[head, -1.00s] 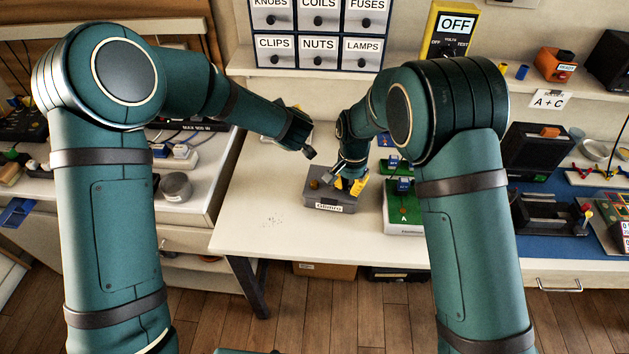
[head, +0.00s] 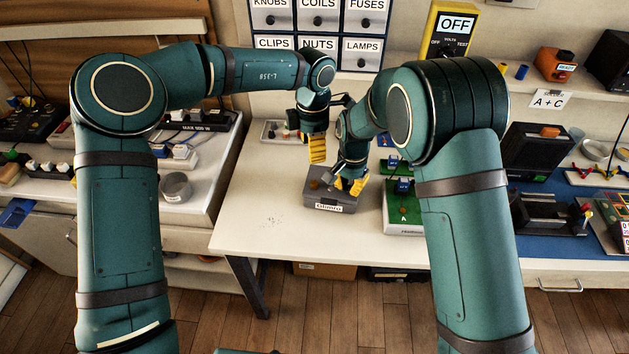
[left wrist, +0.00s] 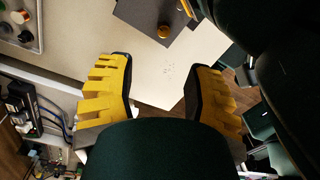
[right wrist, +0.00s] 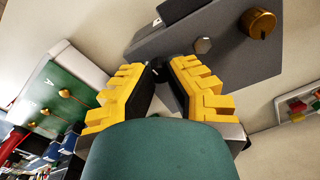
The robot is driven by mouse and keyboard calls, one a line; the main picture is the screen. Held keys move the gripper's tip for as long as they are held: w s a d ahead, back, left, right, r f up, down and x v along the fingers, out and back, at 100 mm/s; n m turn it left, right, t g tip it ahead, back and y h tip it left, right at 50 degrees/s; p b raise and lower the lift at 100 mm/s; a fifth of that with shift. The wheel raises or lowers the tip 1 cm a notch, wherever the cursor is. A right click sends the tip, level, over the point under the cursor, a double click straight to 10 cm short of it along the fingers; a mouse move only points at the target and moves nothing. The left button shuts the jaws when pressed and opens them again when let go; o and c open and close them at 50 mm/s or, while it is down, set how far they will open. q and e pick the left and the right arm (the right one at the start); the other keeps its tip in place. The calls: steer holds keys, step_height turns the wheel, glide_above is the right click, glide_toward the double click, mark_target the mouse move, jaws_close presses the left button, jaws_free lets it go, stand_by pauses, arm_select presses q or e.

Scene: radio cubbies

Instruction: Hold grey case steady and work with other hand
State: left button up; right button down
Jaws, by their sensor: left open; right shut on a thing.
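The grey case (head: 322,200) stands on the white table with a label on its front. A brass knob is on its top, clear in the right wrist view (right wrist: 258,23). My right gripper (head: 353,184) is at the case's right side, shut on it; in the right wrist view its yellow fingers (right wrist: 163,75) close together at the case's edge, and the exact grip is partly hidden. My left gripper (head: 317,160) hangs above and behind the case, pointing down. In the left wrist view its fingers (left wrist: 158,95) are wide apart with nothing between them, and the case (left wrist: 165,25) lies beyond them.
A green board (head: 402,212) stands just right of the case. A tray with small parts (head: 275,132) lies at the back left. Labelled drawers (head: 318,48) and a yellow meter (head: 449,30) are behind.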

mark_target(315, 182)
arm_select(q)
steer(key=f, duration=1.2)
steer(key=shift+s+d, duration=0.2)
steer(key=shift+s, duration=0.15)
steer(key=shift+r, duration=0.1)
jaws_close()
